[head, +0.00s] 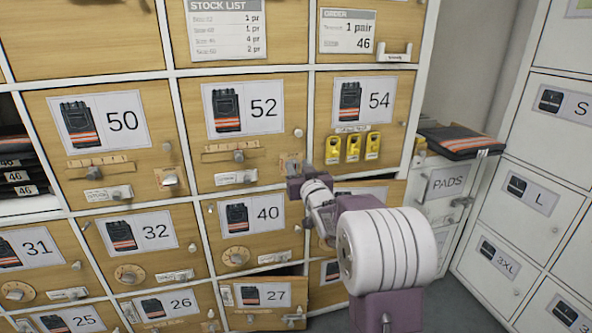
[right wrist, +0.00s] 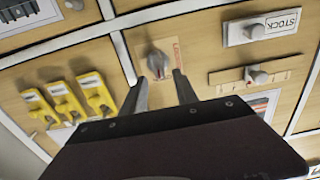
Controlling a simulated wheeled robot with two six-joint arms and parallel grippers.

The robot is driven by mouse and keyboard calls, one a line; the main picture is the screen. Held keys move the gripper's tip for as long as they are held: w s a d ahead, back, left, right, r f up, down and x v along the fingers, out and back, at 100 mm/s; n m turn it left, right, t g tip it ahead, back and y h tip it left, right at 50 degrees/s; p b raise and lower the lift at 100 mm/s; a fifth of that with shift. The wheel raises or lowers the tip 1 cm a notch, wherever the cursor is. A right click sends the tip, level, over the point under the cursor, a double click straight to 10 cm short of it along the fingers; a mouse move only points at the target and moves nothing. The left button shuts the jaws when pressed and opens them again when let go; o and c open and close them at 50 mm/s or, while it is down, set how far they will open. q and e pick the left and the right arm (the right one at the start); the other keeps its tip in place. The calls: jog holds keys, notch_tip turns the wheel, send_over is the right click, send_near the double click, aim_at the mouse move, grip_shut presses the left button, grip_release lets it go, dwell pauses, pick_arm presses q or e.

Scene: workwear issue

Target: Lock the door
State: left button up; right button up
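Door 54 (head: 397,112) is a wooden locker door with a picture label and appears flush in its frame. Contact with the knob cannot be told. My left gripper is not in view.
Door 52 (head: 265,92), with its slide bar and latch, is just left of the gripper. Door 27 (head: 262,296) below stands slightly ajar. A folded dark garment (head: 460,139) lies on top of the PADS unit (head: 445,182) at right. White lockers (head: 540,150) line the right side.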

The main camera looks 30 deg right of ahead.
jog(key=shift+x, duration=1.1)
grip_shut()
